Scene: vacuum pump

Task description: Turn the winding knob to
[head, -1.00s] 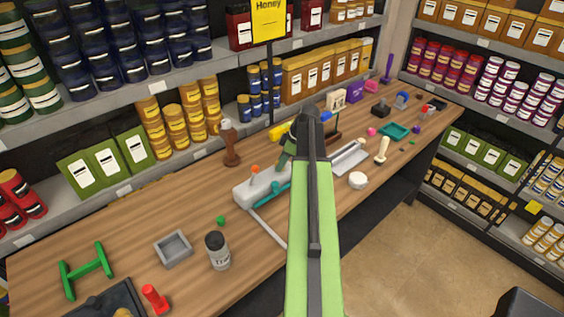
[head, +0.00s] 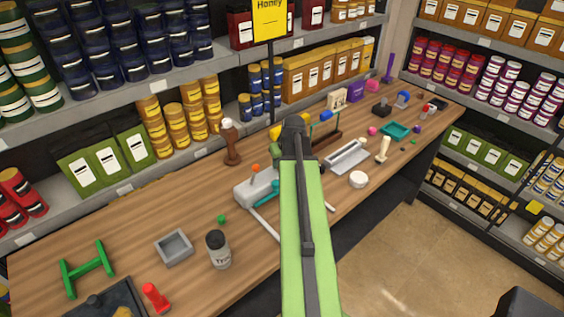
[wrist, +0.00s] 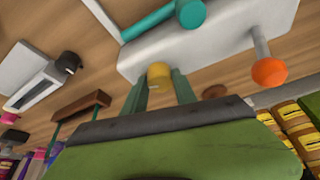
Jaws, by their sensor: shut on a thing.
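The vacuum pump is a pale grey block-like body (head: 248,191) on the wooden counter, partly hidden behind my arm in the head view. The wrist view shows its pale body (wrist: 225,35) close up, with a teal bar and round teal end (wrist: 190,13) and an orange ball (wrist: 269,71) on a rod. A yellow knob (wrist: 158,75) sits at the near side of the body. My gripper (wrist: 159,82) has its two green fingers on either side of this knob and is shut on it. In the head view my arm hides the fingertips and knob.
A brown bottle-like object (head: 231,143) stands behind the pump. A grey jar (head: 218,249), a grey square tray (head: 173,247) and a small green piece (head: 222,219) lie to the left. A metal tray-like item (head: 347,157) and a white round item (head: 358,179) lie to the right.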

